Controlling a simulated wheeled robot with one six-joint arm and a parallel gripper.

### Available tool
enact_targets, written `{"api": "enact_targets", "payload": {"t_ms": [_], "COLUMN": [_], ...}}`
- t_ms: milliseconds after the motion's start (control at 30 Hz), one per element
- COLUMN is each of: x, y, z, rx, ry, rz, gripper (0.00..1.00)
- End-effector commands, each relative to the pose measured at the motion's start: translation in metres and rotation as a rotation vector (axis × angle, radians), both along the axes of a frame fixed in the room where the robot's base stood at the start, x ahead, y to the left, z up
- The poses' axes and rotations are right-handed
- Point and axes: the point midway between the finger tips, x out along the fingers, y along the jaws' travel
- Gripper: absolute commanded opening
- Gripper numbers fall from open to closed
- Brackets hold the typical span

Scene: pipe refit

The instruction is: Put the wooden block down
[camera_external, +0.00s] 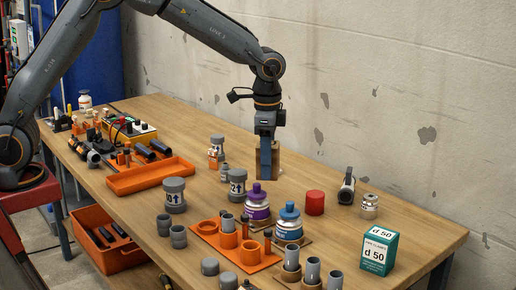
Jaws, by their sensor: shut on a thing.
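My gripper (269,160) points straight down over the back middle of the table. It is shut on the wooden block (276,162), which is upright and partly hidden behind the near finger. The block's lower end is at or just above the wooden table top; I cannot tell whether it touches. The table (330,249) runs along the wall.
Grey-capped containers (237,184) stand left and in front of the block. An orange tray (150,176) lies left. Bare table lies right of the block.

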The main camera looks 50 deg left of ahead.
Motion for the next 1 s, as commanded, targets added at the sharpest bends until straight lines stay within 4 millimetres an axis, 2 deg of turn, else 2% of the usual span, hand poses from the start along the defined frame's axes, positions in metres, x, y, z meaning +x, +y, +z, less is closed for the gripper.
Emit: {"api": "enact_targets", "payload": {"t_ms": [33,233,300,400,600,733,1000], "x": [-0.008,-0.038,-0.049,-0.065,-0.085,-0.078,-0.043], "y": [0.03,0.109,0.126,0.149,0.175,0.189,0.235], "z": [-0.01,-0.03,-0.053,-0.075,-0.099,-0.094,-0.06], "rx": [0.002,0.0,0.002,0.002,0.001,0.0,0.0], "ry": [0.008,0.007,0.014,0.016,0.016,0.012,0.01], "rz": [0.098,0.424,0.518,0.643,0.787,0.77,0.573], "gripper": [0.17,0.17,0.17,0.17,0.17,0.17,0.17]}}
